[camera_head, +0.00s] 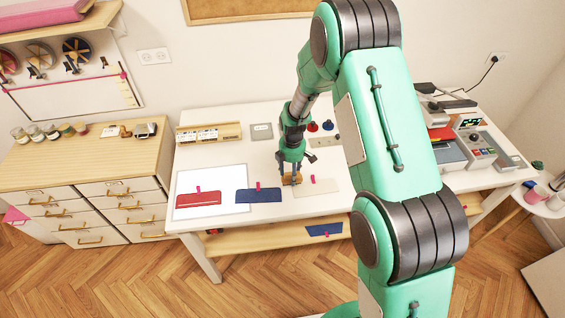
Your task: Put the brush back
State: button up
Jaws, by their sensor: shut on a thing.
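My gripper (291,180) points down over the front middle of the white table (219,163). It is shut on a small brown wooden thing, which looks like the brush (292,178). The brush is partly covered by the fingers, and its bristles cannot be made out. It is low, close to the tabletop, between the blue cloth piece (258,196) and the cream cloth piece (316,188). I cannot tell whether it touches the table.
A red cloth piece (198,199) lies at the left. A wooden rack (209,133), a grey square (262,131) and red and blue knobs (320,127) are at the back. A drawer cabinet (90,155) stands left, and a machine (474,141) right. My arm hides part of the table.

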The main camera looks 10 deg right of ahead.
jog(key=shift+w, duration=0.1)
jog(key=w, duration=0.5)
jog(key=w+a+f+p, duration=0.1)
jog(key=w, duration=0.4)
jog(key=w+p, duration=0.1)
jog(key=w, duration=0.5)
jog(key=shift+a+f, duration=0.2)
jog(key=shift+s, duration=0.1)
jog(key=shift+f+p, duration=0.3)
jog(key=shift+f, duration=1.5)
jog(key=shift+f, duration=0.15)
jog(key=o, duration=1.2)
notch_tip(320, 180, up, 12)
jog(key=shift+r+b, duration=0.2)
jog(key=shift+b, duration=0.55)
